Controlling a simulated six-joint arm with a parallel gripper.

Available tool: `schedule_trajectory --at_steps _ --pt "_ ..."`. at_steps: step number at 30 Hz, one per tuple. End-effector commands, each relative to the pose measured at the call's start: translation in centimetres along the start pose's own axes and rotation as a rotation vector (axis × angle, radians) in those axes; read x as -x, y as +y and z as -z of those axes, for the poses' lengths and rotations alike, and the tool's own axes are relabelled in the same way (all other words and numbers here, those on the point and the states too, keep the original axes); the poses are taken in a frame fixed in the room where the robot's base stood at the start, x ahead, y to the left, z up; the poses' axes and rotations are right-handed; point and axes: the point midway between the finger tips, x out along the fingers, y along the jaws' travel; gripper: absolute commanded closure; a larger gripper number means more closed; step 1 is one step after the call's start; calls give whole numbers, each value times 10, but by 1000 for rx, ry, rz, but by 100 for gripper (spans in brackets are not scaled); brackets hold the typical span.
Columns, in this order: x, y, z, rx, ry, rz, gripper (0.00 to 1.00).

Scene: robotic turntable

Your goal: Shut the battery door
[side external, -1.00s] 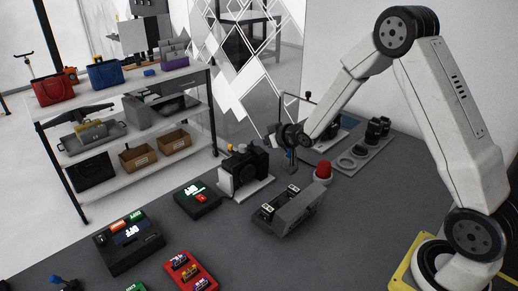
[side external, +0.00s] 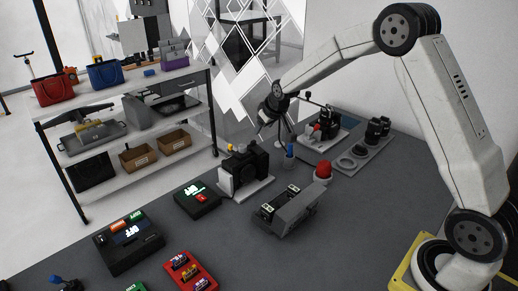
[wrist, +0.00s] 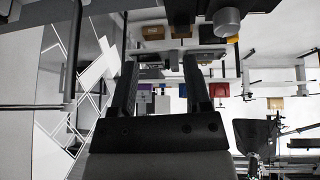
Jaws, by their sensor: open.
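A grey box (side external: 275,222) sits on the dark table in the side view, with an open recess and two small light-coloured pieces in it. A dark grey slanted panel (side external: 300,200) stands raised along its right side; it looks like a battery door standing open, though I cannot tell for sure. My gripper (side external: 271,133) is above and behind the box, near the black camera-like device, and touches nothing I can see. In the wrist view my gripper's two dark fingers (wrist: 161,80) are apart with nothing between them. The box is not recognisable in the wrist view.
A black camera-like device (side external: 245,165) stands left of the box. A red dome button (side external: 323,170) and a blue-topped post (side external: 290,152) stand behind it. A black keypad unit (side external: 130,245) and a red tray (side external: 188,272) lie front left. The table right of the box is clear.

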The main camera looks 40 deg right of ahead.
Motion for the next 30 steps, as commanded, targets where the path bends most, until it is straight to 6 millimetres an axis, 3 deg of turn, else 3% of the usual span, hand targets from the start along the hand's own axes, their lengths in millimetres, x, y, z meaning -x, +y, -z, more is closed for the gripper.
schedule_trajectory --at_steps 7,15,23,30 --pt "18 -13 7 16 -118 72 38" --pt "23 -18 8 22 -150 97 38" --pt "17 -18 7 21 -150 97 38" --pt "-3 -20 4 21 -151 96 38"
